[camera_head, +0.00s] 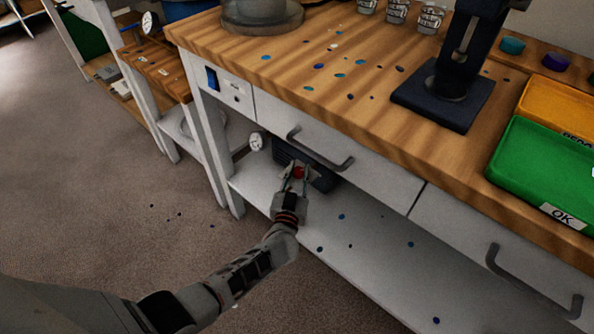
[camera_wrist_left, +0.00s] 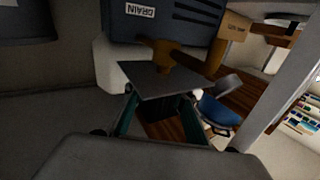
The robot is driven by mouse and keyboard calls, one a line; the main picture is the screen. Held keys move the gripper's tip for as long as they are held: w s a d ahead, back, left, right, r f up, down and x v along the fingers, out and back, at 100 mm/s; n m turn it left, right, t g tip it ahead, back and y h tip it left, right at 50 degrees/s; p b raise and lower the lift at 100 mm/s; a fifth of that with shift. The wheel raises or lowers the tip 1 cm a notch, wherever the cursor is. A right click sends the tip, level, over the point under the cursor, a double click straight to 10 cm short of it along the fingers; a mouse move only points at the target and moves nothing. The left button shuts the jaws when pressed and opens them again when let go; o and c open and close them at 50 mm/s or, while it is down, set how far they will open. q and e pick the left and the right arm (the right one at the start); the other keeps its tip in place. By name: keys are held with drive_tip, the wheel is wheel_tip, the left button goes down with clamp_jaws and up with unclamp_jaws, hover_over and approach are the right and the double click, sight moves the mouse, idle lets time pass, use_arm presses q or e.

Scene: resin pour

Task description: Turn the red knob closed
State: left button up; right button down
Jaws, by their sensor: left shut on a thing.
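The red knob (camera_head: 298,172) shows at the front of a dark box (camera_head: 323,182) under the workbench. My left gripper (camera_head: 297,171) reaches in from below, and its fingers are shut on the red knob, one on each side. In the left wrist view the dark box (camera_wrist_left: 195,22) carries a DRAIN label, and a brown pipe-like part (camera_wrist_left: 165,55) stands below it. A flat grey piece (camera_wrist_left: 160,80) lies across my fingers there; I cannot make out the red knob in that view. My right gripper is not in view.
The wooden bench top (camera_head: 330,90) and a drawer handle (camera_head: 320,150) are above my left gripper. A round gauge (camera_head: 256,141) sits left of the box. The white lower shelf (camera_head: 370,245) has a few scattered chips. A green tray (camera_head: 545,165) stands at the right.

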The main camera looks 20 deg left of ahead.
use_arm(q)
drive_tip(key=shift+d+f+n+g+y+b, duration=0.1)
drive_tip(key=shift+f+n+g+y+b, duration=0.1)
drive_tip(key=shift+n+y, duration=0.3)
drive_tip(key=shift+d+f+n+g+y+b, duration=0.1)
drive_tip(key=shift+n+g+y, duration=0.15)
drive_tip(key=shift+y, duration=0.45)
drive_tip(key=shift+n+y, duration=0.35)
drive_tip(key=shift+y, duration=0.05)
drive_tip(key=shift+a+n+g+y+b, duration=0.1)
drive_tip(key=shift+n+g+y+b, duration=0.45)
drive_tip(key=shift+y, duration=0.35)
drive_tip(key=shift+r, duration=0.1)
drive_tip(key=shift+r+n+y, duration=0.1)
drive_tip(key=shift+n+y, duration=0.15)
drive_tip(key=shift+y, duration=0.05)
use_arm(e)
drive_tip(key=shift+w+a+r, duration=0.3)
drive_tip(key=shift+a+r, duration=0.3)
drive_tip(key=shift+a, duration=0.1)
use_arm(q)
drive_tip(key=shift+a+r, duration=0.1)
drive_tip(key=o, duration=1.1)
drive_tip(key=shift+w, duration=0.1)
